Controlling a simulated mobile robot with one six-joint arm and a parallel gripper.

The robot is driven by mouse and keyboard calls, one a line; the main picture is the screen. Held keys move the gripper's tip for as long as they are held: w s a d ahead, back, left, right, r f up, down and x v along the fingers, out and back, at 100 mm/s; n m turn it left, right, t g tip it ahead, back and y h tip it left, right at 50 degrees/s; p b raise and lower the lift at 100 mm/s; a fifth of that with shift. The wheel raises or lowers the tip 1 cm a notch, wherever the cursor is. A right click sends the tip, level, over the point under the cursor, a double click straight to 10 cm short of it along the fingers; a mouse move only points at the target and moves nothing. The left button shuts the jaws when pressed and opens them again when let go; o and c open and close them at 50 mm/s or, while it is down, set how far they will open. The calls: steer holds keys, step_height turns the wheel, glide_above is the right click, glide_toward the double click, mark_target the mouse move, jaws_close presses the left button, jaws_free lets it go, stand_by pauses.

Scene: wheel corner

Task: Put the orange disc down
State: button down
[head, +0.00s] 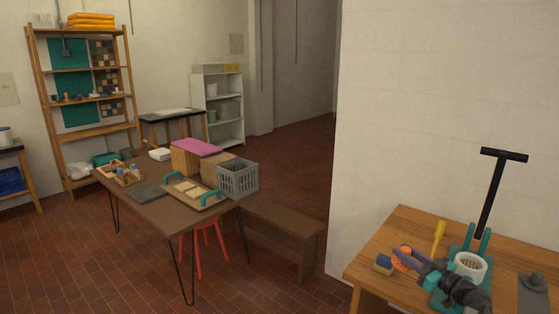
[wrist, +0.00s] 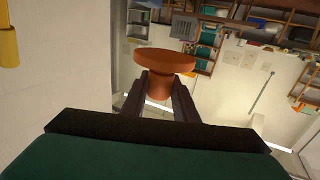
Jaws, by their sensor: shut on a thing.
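The orange disc (head: 403,254) is at the left part of the wooden bench at the right. In the wrist view it is a wide round disc (wrist: 165,62) on a narrower stem. My gripper (head: 411,261) is shut on the disc; in the wrist view the two dark fingers (wrist: 160,86) stand on either side of the stem. The disc's wide face is beyond the fingertips. I cannot tell whether the disc touches the bench top.
On the wooden bench (head: 398,226), a blue and yellow block (head: 384,264) is just left of the disc. A yellow-handled tool (head: 438,238) stands behind. A teal fixture with a white ring (head: 470,265) and a tall black T-handle (head: 495,190) are to the right.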

steer(key=s+a+f+n+g+y+b, duration=0.1)
steer(key=s+a+f+y, duration=0.1)
steer(key=a, duration=0.6)
steer(key=s+a+f+n+g+y+b, duration=0.1)
steer(key=s+a, duration=0.3)
steer(key=a, duration=0.5)
steer(key=s+a+f+n+g+y+b, duration=0.1)
steer(key=s+a+f+n+g+y, duration=0.1)
steer(key=a, duration=0.6)
steer(key=shift+s+a+f+n+g+y+b, duration=0.3)
steer(key=shift+s+f+n+g+y, duration=0.15)
steer(key=shift+n+g+y, duration=0.25)
